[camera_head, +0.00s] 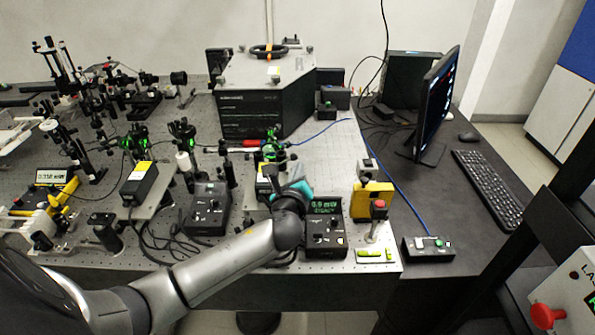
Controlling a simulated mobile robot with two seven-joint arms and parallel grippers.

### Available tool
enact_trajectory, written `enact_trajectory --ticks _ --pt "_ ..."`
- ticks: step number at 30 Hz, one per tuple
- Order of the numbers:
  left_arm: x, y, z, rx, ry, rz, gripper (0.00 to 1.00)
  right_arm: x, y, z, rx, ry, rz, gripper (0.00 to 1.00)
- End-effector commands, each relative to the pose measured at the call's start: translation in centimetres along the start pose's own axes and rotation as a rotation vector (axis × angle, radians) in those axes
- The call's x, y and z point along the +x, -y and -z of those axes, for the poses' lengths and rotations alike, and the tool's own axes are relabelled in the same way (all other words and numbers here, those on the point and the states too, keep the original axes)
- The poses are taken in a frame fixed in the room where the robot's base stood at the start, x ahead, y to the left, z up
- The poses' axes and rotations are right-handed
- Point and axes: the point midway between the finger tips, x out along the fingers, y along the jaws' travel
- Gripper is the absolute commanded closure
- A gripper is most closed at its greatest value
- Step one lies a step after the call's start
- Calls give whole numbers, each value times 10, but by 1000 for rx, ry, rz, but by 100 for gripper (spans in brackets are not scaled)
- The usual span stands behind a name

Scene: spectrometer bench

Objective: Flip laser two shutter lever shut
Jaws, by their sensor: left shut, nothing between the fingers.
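My left arm reaches in from the lower left, and my left gripper (294,189), with teal parts, is over the bench near the front right. It is shut and empty. Just left of it is a dark laser box (264,187) with a yellow top label, partly covered by my gripper and wrist. A similar laser box (138,184) stands further left on a plate. I cannot make out a shutter lever at either laser; at the one by my gripper that area is partly hidden. My right gripper is not in view.
A controller with a green display (325,209) stands right of my wrist, and another controller (207,208) is to its left. A yellow block (373,198) and a red-topped post (379,209) are close on the right. Optics mounts (182,133) crowd the area behind.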

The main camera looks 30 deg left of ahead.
Motion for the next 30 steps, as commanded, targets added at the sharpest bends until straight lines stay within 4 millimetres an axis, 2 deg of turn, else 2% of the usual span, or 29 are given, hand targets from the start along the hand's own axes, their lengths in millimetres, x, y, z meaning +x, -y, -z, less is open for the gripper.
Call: enact_trajectory --ticks 30 --pt "-2 2 -10 -184 1 42 100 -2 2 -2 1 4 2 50"
